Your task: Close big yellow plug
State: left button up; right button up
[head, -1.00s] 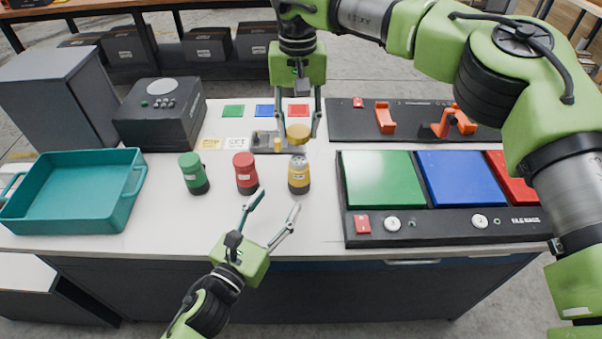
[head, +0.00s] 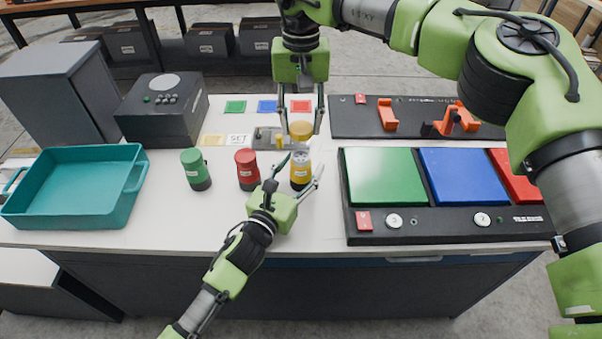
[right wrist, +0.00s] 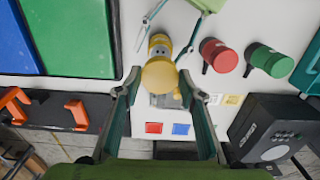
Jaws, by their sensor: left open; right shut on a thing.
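The big yellow plug (head: 300,180) stands upright on the white table, with a grey top and dark base. Its round yellow cap (head: 301,131) is apart from it, held by my right gripper (head: 302,124) above and behind the body. In the right wrist view the cap (right wrist: 159,75) is between the fingers and partly hides the plug body (right wrist: 158,43). My left gripper (head: 299,170) is open, its fingers on either side of the yellow plug; contact cannot be told.
A red plug (head: 247,172) and a green plug (head: 195,172) stand left of the yellow one. A small grey fixture (head: 264,138) lies behind. A teal tray (head: 130,200) is at left, a panel with coloured plates (head: 385,177) at right.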

pick_arm(q)
jog(key=shift+w, duration=0.1)
grip_shut()
pick_arm(e)
send_over(301, 156)
jog(key=shift+f, duration=2.5)
jog(key=shift+f, duration=0.85)
jog(key=shift+f, duration=0.6)
